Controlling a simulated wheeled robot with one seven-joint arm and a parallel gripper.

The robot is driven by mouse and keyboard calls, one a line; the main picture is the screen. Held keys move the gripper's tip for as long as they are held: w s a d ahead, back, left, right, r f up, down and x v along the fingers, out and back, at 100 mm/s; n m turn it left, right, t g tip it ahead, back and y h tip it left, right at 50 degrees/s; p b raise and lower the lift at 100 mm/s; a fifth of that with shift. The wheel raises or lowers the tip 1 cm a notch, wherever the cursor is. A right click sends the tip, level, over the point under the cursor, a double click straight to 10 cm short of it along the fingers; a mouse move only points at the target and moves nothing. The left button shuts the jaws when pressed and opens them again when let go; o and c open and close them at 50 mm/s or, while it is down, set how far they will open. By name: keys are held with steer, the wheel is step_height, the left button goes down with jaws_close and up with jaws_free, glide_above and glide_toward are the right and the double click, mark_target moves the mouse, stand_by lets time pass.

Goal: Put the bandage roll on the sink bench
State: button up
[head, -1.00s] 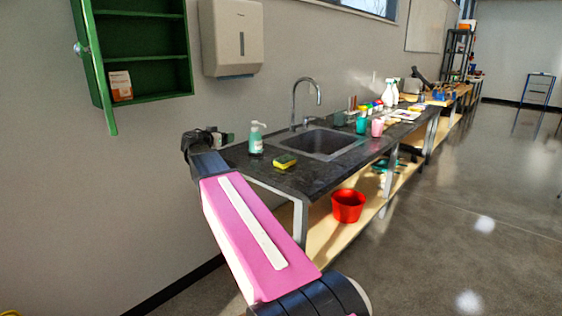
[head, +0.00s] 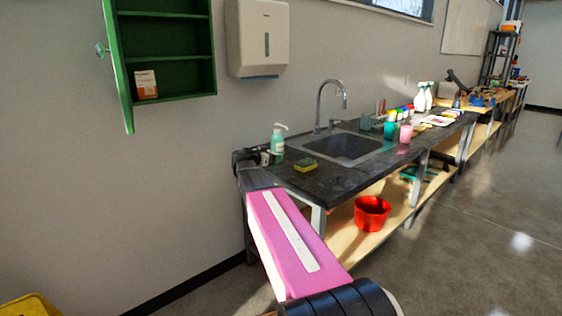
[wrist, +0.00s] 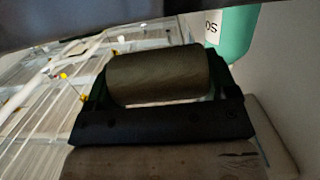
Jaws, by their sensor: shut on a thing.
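The bandage roll (wrist: 158,76) is a dull brown cylinder in the wrist view, lying crosswise between my jaws. My gripper (head: 262,157) is shut on it, at the near left end of the sink bench (head: 322,186), close beside the soap bottle. The bench has a dark stone top with a sink set in it. In the head view the roll is hardly visible behind my wrist. I cannot tell whether the roll touches the bench top.
A green soap bottle (head: 277,143) stands next to my gripper and also shows in the wrist view (wrist: 236,32). A yellow-green sponge (head: 306,165) lies nearby, before the sink (head: 345,147). Cups and bottles stand beyond. The green cabinet (head: 165,55) hangs open at upper left.

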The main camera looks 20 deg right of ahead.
mark_target(280, 165)
steer(key=d+f, duration=0.1)
steer(key=w+d+f, duration=0.1)
steer(key=d, duration=0.1)
steer(key=d+f, duration=0.1)
steer(key=shift+w+d, duration=0.2)
steer(key=shift+w, duration=0.1)
steer(key=shift+f, duration=0.1)
steer(key=o, duration=0.8)
